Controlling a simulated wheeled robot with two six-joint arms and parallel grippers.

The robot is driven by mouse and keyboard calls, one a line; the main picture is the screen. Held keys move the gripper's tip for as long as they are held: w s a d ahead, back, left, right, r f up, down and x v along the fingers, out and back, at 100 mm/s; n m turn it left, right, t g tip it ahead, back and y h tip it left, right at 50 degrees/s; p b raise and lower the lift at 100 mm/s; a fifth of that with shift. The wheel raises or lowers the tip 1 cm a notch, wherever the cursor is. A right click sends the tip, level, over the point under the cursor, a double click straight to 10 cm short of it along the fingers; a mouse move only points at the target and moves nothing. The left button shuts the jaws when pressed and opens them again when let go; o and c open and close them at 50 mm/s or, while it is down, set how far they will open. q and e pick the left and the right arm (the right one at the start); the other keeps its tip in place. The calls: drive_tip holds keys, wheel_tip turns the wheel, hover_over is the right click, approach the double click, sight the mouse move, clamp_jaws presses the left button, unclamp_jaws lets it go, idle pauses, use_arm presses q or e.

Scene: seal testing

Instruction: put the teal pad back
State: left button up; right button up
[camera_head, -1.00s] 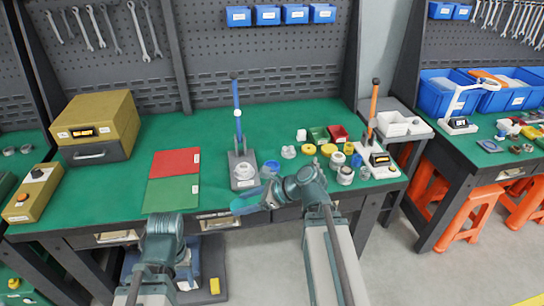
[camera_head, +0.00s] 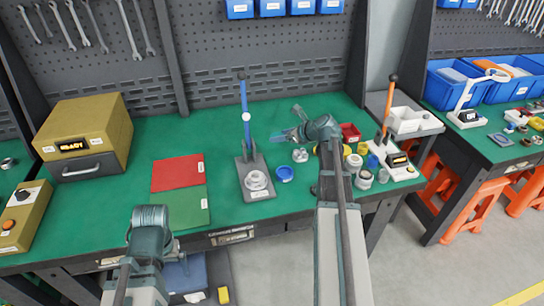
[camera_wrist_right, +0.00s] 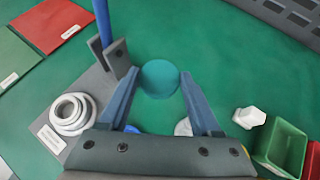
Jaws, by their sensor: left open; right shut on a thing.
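The teal pad (camera_wrist_right: 160,78) is a round disc between the fingertips of my right gripper (camera_wrist_right: 159,84), which is shut on it. In the right wrist view it is over the green mat. In the head view my right gripper (camera_head: 284,128) is over the mat, to the right of the blue-lever press (camera_head: 246,137); I cannot make out the pad there. The press base carries a white ring (camera_head: 256,180), also seen in the wrist view (camera_wrist_right: 70,114). My left gripper (camera_head: 150,222) is open, low by the front edge of the table, away from the pad.
A blue cup (camera_head: 285,174) stands right of the press. A green box (camera_wrist_right: 281,147), a red box (camera_head: 350,132) and several small parts crowd the right, by the orange-lever press (camera_head: 390,105). Red (camera_head: 178,172) and green (camera_head: 182,207) sheets lie left. The back middle is clear.

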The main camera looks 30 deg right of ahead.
drive_tip(key=shift+d+f+b, duration=0.1)
drive_tip(key=shift+f+b, duration=3.05)
wheel_tip(320, 180, down, 4)
drive_tip(key=b, duration=0.3)
drive_tip(key=shift+r+b, duration=0.15)
drive_tip(key=shift+b, duration=0.2)
drive_tip(key=o, duration=1.5)
